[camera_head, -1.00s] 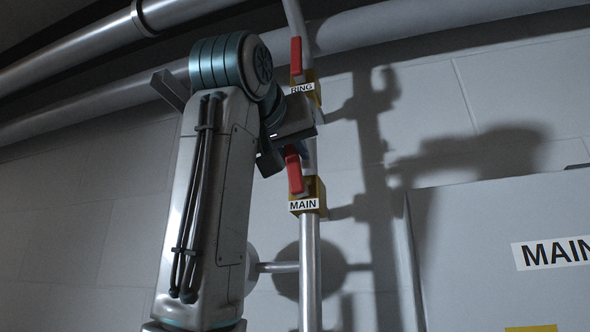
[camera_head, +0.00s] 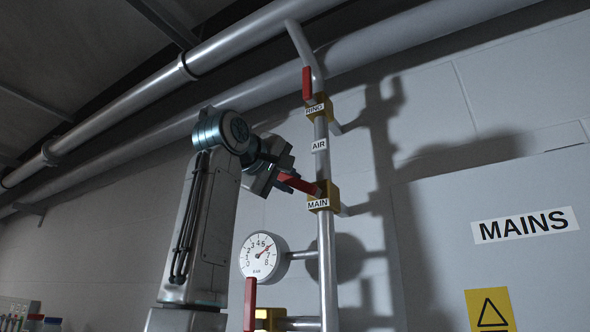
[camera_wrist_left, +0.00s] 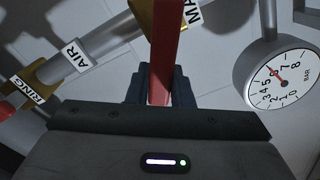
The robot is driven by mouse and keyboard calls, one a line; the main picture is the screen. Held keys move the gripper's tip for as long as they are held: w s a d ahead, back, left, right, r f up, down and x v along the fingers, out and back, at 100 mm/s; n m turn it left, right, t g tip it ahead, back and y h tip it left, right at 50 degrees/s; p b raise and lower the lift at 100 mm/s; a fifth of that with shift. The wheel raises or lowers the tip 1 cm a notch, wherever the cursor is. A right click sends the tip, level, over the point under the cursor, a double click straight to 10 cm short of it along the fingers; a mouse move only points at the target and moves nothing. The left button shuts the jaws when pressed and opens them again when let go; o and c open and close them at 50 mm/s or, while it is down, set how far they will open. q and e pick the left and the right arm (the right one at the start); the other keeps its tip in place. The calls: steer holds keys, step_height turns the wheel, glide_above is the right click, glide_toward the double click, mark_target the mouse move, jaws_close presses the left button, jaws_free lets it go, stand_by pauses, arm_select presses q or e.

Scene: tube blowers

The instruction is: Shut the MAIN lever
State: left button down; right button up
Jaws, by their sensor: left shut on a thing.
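The MAIN lever (camera_head: 302,185) is red and sits on a yellow valve body (camera_head: 331,192) with a white MAIN label, on the vertical grey pipe. It points out to the left and slightly up, well across the pipe. My left gripper (camera_head: 282,180) is shut on its outer end. In the left wrist view the red MAIN lever (camera_wrist_left: 165,45) runs up between the two dark fingers of my left gripper (camera_wrist_left: 160,88). My right gripper is not in view.
Above, the red RING lever (camera_head: 307,84) stands along the pipe. Below are a round pressure gauge (camera_head: 262,257) and another upright red lever (camera_head: 250,304). A grey MAINS cabinet (camera_head: 440,240) is at the right. Large pipes (camera_head: 110,105) cross overhead.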

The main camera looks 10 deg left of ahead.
arm_select(q)
steer(key=shift+a+f+n+b, duration=0.15)
steer(key=shift+f+n+b, duration=0.15)
steer(key=shift+f+n, duration=0.15)
steer(key=shift+w+a+f+n+b, duration=0.15)
steer(key=shift+f+n+b, duration=0.3)
steer(key=shift+n, duration=0.5)
steer(key=shift+a+f+n+b, duration=0.1)
steer(key=shift+f+n+b, duration=0.25)
steer(key=shift+n+b, duration=0.35)
steer(key=shift+a+f+n+b, duration=0.1)
steer(key=shift+f+n+b, duration=0.25)
steer(key=shift+n, duration=0.65)
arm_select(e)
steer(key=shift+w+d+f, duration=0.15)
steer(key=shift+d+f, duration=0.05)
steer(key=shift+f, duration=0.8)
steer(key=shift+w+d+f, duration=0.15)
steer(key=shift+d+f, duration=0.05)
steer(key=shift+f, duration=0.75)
arm_select(q)
steer(key=shift+d, duration=0.1)
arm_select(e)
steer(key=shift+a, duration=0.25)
arm_select(q)
steer(key=c, duration=1.3)
jaws_free()
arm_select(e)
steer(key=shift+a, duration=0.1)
